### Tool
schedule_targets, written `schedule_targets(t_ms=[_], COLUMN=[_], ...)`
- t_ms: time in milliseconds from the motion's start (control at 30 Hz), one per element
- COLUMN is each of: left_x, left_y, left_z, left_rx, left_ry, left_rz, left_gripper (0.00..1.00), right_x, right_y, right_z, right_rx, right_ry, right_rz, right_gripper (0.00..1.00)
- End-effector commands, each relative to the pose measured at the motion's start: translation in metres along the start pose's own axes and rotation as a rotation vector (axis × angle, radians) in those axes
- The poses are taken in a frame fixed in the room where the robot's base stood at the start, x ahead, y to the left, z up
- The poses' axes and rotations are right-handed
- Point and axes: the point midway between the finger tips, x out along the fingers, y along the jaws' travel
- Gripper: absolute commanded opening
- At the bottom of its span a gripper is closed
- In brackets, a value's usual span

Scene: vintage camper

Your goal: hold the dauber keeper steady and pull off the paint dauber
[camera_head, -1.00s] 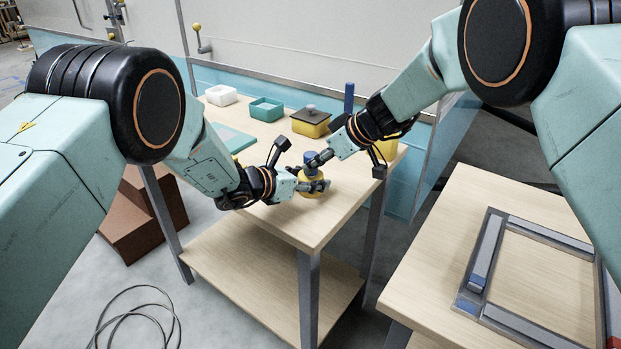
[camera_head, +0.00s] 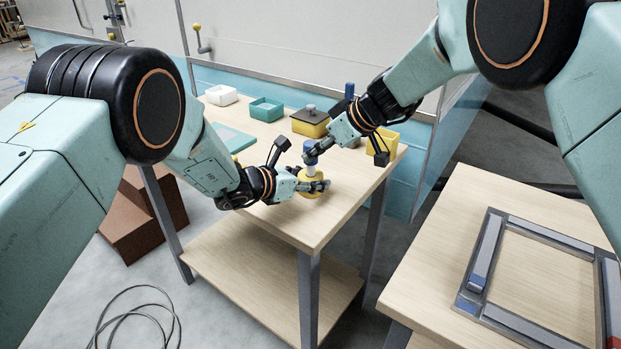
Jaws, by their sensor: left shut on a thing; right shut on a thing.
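The yellow dauber keeper (camera_head: 311,194) stands near the front corner of the wooden table. My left gripper (camera_head: 314,184) is shut on it from the left side, its fingers covering part of it. The dauber is upright over the keeper. My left fingers hide the keeper's mouth, so I cannot tell whether the dauber's lower end is still inside.
On the table (camera_head: 268,222) stand a white tray (camera_head: 221,95), a green tray (camera_head: 266,109), a yellow box with a dark lid (camera_head: 310,122) and a yellow bin (camera_head: 385,138). A second table with a grey frame (camera_head: 490,250) is at the right. The camper wall is behind.

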Motion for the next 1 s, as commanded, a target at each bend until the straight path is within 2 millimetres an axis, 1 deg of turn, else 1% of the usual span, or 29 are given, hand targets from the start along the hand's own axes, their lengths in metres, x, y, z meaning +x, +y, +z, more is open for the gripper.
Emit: schedule_targets(t_ms=[267,767,1000], left_x=[0.000,0.000,0.000], left_y=[-0.001,-0.001,-0.001], left_z=[-0.002,-0.002,-0.002], left_rx=[-0.001,-0.001,-0.001], left_ry=[0.004,0.004,0.004], left_rz=[0.000,-0.001,-0.001], left_gripper=[0.14,0.14,0.14], right_x=[-0.004,-0.028,-0.029], right_y=[0.000,0.000,0.000], right_z=[-0.004,-0.026,-0.027], right_rx=[-0.001,0.000,0.001], right_ry=[0.001,0.001,0.000], right_rz=[0.001,0.001,0.001], right_gripper=[0.00,0.00,0.00])
